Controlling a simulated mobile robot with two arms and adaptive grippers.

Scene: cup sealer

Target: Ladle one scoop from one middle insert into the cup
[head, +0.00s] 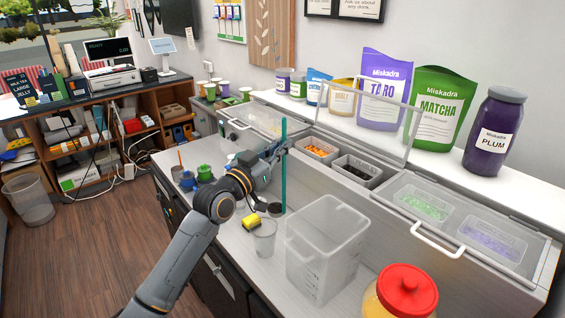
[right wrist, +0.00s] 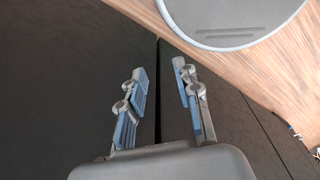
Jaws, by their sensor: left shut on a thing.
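My left gripper (head: 281,150) is shut on the upright teal handle of the ladle (head: 284,172), above the counter. A small dark round shape (head: 275,208) at the handle's lower end looks like the bowl; its contents are too small to tell. The clear cup (head: 264,238) stands on the counter just below and left of it. Two middle inserts sit in the open cooler: one with orange pieces (head: 318,149) and one with dark contents (head: 357,171). My right gripper (right wrist: 160,70) is open and empty in the right wrist view, above the dark cabinet fronts and wood floor.
A large clear container (head: 325,250) stands right of the cup. A red-lidded jar (head: 405,292) is at the front. A yellow-black item (head: 251,222) lies behind the cup. The raised clear lid (head: 350,110) stands behind the inserts. Green and blue cups (head: 204,173) are at left.

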